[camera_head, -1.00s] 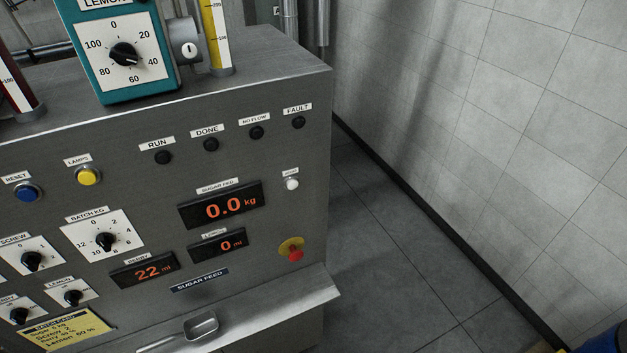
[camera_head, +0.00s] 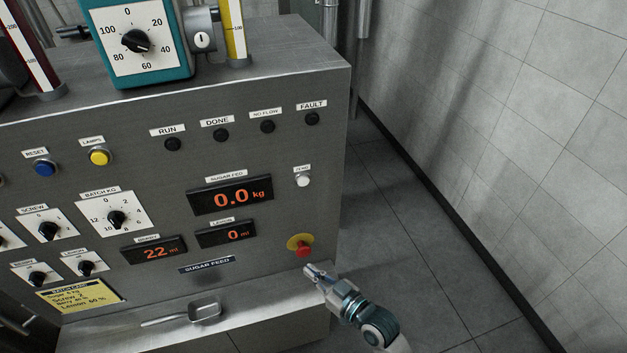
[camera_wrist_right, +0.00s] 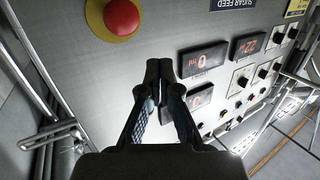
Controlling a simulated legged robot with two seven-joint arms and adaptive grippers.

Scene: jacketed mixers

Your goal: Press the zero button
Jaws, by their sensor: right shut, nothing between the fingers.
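The zero button (camera_head: 303,181) is a small white round button under a small label, at the right of the grey control panel (camera_head: 240,150), to the right of the sugar display. My right gripper (camera_head: 312,270) is shut and empty. In the head view it appears below the red emergency stop (camera_head: 302,247), well below the zero button and apart from it. In the right wrist view the shut fingertips (camera_wrist_right: 160,68) point toward the panel; I cannot make out the zero button there. My left gripper is not in view.
The red stop on its yellow disc also shows in the wrist view (camera_wrist_right: 122,15), close to the fingers. The sugar display (camera_head: 230,196) reads 0.0 kg. A metal scoop (camera_head: 204,312) lies on the ledge below. Open floor and a tiled wall lie to the right.

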